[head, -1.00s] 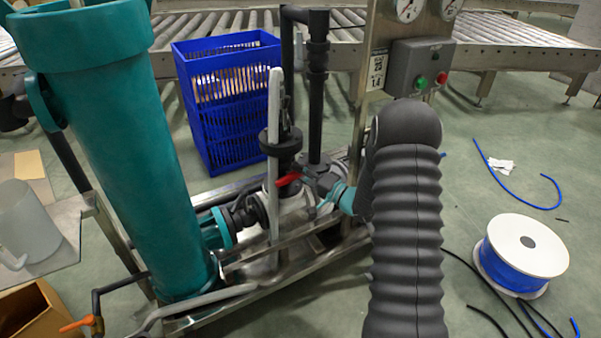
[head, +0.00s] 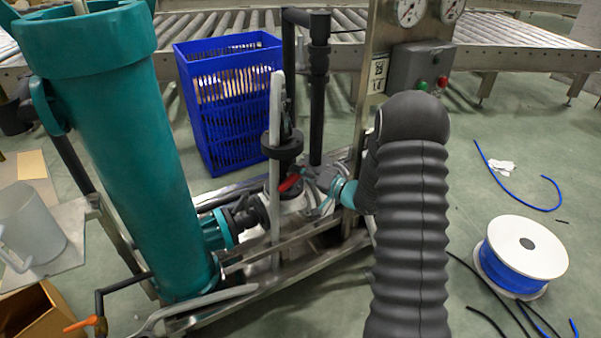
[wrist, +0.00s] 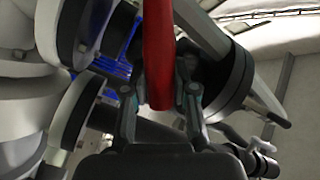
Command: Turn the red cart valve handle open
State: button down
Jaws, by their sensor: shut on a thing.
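The red valve handle (head: 290,183) is small in the head view, on the cart's pipework behind the upright pale bar. In the wrist view the red handle (wrist: 157,55) runs down from the top edge to between my fingers. My gripper (wrist: 160,105) is shut on the handle, with one finger on each side. The valve body under the handle is mostly hidden.
A teal cylinder (head: 125,150) stands left on the cart, and a grey switch box (head: 420,68) sits at upper right. A blue crate (head: 228,105) stands behind. A blue cable spool (head: 522,255) lies on the floor at right, with loose cables near it.

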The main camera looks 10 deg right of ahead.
jog(key=c, duration=0.9)
grip_release()
jog(key=v, duration=1.2)
jog(key=shift+s+f, duration=0.1)
